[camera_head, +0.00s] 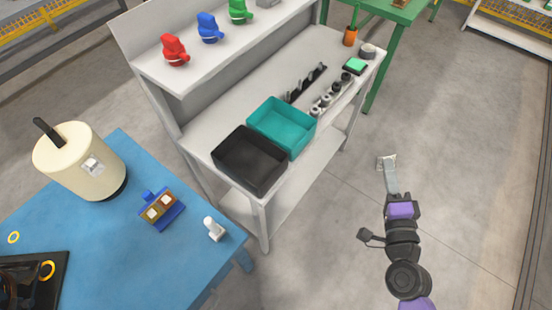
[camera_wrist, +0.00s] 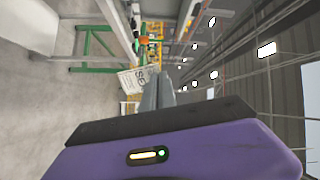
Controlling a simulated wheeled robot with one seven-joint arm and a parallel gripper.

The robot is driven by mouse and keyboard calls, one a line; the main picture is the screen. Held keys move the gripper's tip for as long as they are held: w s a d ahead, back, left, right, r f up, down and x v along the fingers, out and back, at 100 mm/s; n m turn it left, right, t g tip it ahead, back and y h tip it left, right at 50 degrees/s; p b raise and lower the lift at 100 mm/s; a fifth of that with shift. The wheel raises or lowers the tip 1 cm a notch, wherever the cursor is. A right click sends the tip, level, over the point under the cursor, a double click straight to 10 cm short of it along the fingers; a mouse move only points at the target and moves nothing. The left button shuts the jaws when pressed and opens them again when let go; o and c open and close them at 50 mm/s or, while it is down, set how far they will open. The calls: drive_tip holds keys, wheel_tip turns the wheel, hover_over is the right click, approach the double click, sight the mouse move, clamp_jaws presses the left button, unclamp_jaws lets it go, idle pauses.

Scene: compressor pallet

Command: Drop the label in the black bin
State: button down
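The label (camera_head: 387,161) is a small white piece with dark print. It is at the tips of my gripper (camera_head: 390,171), in the right part of the head view, over the grey floor. In the wrist view the label (camera_wrist: 133,80) shows large dark letters and sticks out past the closed fingers (camera_wrist: 157,88); its far part is hidden by them. The black bin (camera_head: 238,178) stands open on the grey-white workbench, well to the left of my gripper. I see nothing in it.
A teal bin (camera_head: 283,120) touches the black bin's far side on the workbench (camera_head: 213,103). Small tools and fittings lie farther along it. A blue table (camera_head: 120,240) with a cream canister (camera_head: 75,165) stands at left. Floor between my gripper and the workbench is clear.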

drive_tip(key=w+a+r+n+y, duration=0.1)
drive_tip(key=w+a+n+y, duration=0.1)
drive_tip(key=a, duration=0.5)
drive_tip(key=w+a+r+n+g+y+b, duration=0.1)
drive_tip(key=w+a+n+y, duration=0.1)
drive_tip(key=w+a+y, duration=0.2)
drive_tip(key=w+a+n+g+y+b, duration=0.1)
drive_tip(key=w+a+y, duration=0.3)
drive_tip(key=a, duration=0.7)
drive_tip(key=shift+w+a+r+n, duration=0.1)
drive_tip(key=shift+w+r+n, duration=0.3)
drive_tip(key=shift+n, duration=0.5)
drive_tip(key=s+a+n+g+y, duration=0.4)
drive_tip(key=a+y, duration=0.1)
drive_tip(key=a, duration=0.3)
wheel_tip(320, 180, down, 6)
drive_tip(key=b, duration=0.5)
drive_tip(key=shift+s+a, duration=0.15)
drive_tip(key=c, duration=2.1)
unclamp_jaws()
